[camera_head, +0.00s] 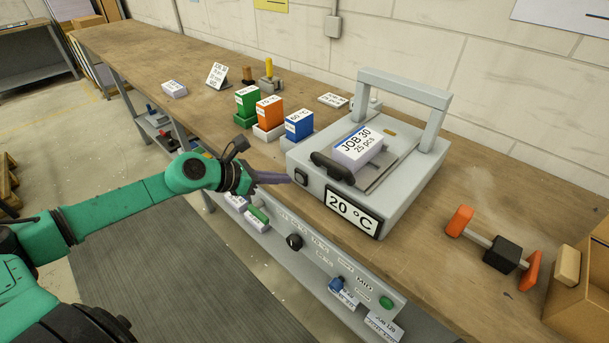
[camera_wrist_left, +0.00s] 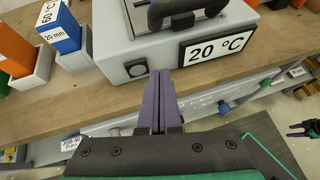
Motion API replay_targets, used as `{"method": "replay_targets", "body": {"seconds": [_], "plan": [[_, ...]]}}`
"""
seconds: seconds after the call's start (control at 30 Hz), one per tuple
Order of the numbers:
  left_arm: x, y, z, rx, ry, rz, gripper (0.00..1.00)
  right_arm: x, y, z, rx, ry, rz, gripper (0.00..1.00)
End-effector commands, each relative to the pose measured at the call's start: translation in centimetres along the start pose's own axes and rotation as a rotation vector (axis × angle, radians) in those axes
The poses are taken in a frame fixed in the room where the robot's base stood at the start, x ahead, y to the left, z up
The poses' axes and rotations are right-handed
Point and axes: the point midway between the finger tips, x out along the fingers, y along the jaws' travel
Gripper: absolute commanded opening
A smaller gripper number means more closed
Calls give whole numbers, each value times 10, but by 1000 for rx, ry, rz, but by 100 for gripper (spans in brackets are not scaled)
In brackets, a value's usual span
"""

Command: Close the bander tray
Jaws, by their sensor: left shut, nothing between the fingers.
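The bander (camera_head: 420,165) is a light grey box with an arch on top, standing on the wooden bench. Its tray (camera_head: 380,178) lies on the top, with a black handle (camera_head: 331,167) near the front edge; the handle also shows in the wrist view (camera_wrist_left: 188,9). A white stack labelled JOB 30, 25 pcs (camera_head: 358,150) rests on the tray, in front of the arch. My left gripper (camera_head: 288,179) is shut and empty, its purple fingers (camera_wrist_left: 161,76) beside the bander's front face, below the handle. A small dark gripper shape (camera_wrist_left: 299,130) shows at the wrist view's right edge.
A 20 °C display (camera_head: 353,212) and a black button (camera_head: 301,177) are on the bander's front. Green (camera_head: 247,101), orange (camera_head: 269,112) and blue (camera_head: 299,124) blocks stand left of it. An orange-ended tool (camera_head: 502,254) and cardboard box (camera_head: 585,290) lie right.

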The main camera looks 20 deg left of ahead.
Motion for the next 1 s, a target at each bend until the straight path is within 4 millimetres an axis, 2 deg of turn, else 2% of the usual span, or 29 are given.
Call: {"method": "replay_targets", "body": {"seconds": [0.03,0.23,0.3,0.4,0.5,0.57,0.7,1.0], "plan": [[6,1,-3,4,-5,2,0,12,0,0,0,1,0,50],[18,3,-2,1,-3,8,0,30,0,2,0,1,0,50],[23,4,6,-9,-8,8,0,12,-1,0,1,1,0,50],[40,0,8,-3,-6,1,0,3,0,0,1,1,-1,50],[47,1,27,-2,-5,3,0,-13,-1,-2,1,1,-2,50],[52,1,32,-3,-3,4,0,-18,-2,-3,2,2,-3,50],[59,1,36,-1,1,5,0,-21,-3,-3,2,2,-4,50],[60,1,34,-1,2,5,0,-19,-3,-3,2,2,-4,50]]}}
